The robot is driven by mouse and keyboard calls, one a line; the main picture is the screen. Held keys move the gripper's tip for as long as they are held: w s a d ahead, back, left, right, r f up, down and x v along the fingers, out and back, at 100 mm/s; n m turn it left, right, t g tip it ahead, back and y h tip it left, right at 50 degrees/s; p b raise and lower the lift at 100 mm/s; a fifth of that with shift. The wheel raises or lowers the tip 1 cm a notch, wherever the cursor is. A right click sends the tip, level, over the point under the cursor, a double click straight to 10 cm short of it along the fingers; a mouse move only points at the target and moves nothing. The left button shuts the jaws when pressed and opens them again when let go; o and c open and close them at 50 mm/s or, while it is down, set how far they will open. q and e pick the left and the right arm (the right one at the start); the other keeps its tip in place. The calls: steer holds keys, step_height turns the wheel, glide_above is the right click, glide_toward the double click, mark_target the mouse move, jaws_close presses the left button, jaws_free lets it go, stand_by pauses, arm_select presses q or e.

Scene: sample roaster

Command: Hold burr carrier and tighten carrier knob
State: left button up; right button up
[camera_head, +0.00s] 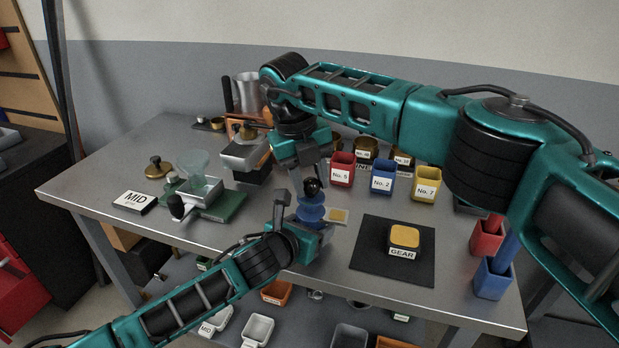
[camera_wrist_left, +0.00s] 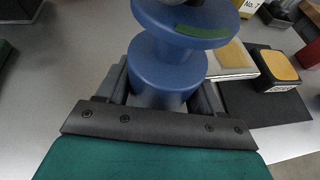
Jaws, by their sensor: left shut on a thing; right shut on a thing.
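The blue burr carrier (camera_head: 311,213) stands upright near the front edge of the table. My left gripper (camera_head: 306,226) is shut on its lower part; the left wrist view shows the fingers on both sides of the blue body (camera_wrist_left: 166,68), below a wider disc with a green mark. The dark round carrier knob (camera_head: 312,187) sits on top of the carrier. My right gripper (camera_head: 310,172) comes down from above and is shut on the knob. Its fingertips are small and partly hidden, so the exact grip is hard to see.
A dark mat (camera_head: 370,269) with a yellow-topped GEAR block (camera_head: 404,237) lies to the right. Red, blue and yellow numbered bins (camera_head: 382,181) stand behind. A green-based device (camera_head: 222,205) and a MID sign (camera_head: 133,202) are at left. My right arm spans above the table.

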steer(key=o, duration=1)
steer(key=shift+r, duration=0.1)
steer(key=r, duration=0.4)
steer(key=a+r, duration=0.1)
steer(key=r, duration=0.2)
steer(key=a+r, duration=0.1)
steer(key=r, duration=0.3)
steer(key=shift+s+r, duration=0.35)
steer(key=shift+s, duration=0.05)
